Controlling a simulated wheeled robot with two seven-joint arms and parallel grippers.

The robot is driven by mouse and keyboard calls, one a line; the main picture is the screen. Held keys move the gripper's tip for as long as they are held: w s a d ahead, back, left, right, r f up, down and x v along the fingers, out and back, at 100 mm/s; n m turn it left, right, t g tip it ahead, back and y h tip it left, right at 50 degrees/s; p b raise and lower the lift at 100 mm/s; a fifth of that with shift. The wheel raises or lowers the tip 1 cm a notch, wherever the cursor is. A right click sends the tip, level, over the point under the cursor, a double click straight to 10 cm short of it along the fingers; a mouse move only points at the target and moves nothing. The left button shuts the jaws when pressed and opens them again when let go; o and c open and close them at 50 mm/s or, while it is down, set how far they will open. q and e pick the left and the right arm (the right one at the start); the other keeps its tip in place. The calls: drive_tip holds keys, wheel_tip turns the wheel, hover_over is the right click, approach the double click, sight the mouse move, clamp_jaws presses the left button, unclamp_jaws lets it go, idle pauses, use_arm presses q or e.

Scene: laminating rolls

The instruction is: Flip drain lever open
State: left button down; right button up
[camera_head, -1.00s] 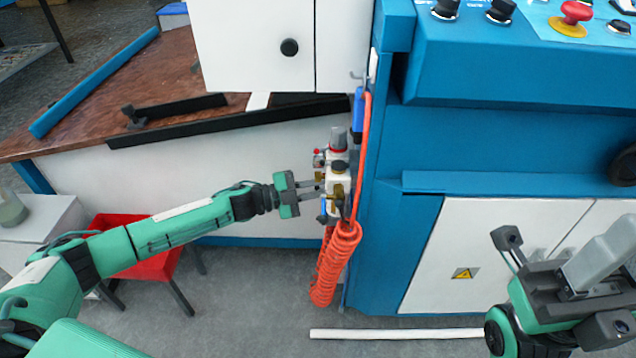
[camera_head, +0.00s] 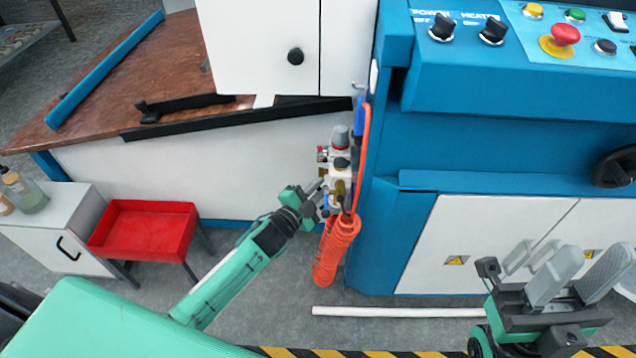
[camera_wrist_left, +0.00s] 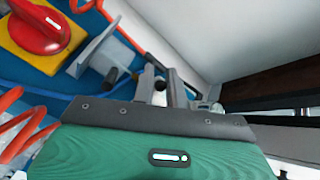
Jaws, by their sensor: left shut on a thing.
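The air filter-regulator unit (camera_head: 340,170), with a grey top knob, a red ring and pale body, is mounted beside the blue machine's left edge. A small blue part (camera_head: 326,207), which looks like the drain lever, shows at its lower left. My left gripper (camera_head: 319,195) reaches the unit's lower left side and is shut on a small part there, apparently the lever; the fingers hide most of it. In the left wrist view the fingertips (camera_wrist_left: 160,86) are close around a small dark part. My right gripper (camera_head: 575,275) is open and empty at the lower right, its pale fingers apart.
A coiled orange hose (camera_head: 336,247) hangs just below the unit, close to my left gripper. The blue machine (camera_head: 480,140) stands to the right. A red tray (camera_head: 145,232) stands at left. A white bar (camera_head: 400,312) lies on the floor.

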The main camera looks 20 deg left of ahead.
use_arm(q)
drive_tip(key=n+y, duration=0.2)
drive_tip(key=s+d+n+t+y, duration=0.1)
drive_tip(key=y, duration=0.1)
drive_tip(key=shift+s+r+y, duration=0.1)
drive_tip(key=shift+y, duration=0.5)
idle(0.3)
drive_tip(key=c, duration=1.5)
unclamp_jaws()
drive_tip(key=shift+d, duration=0.1)
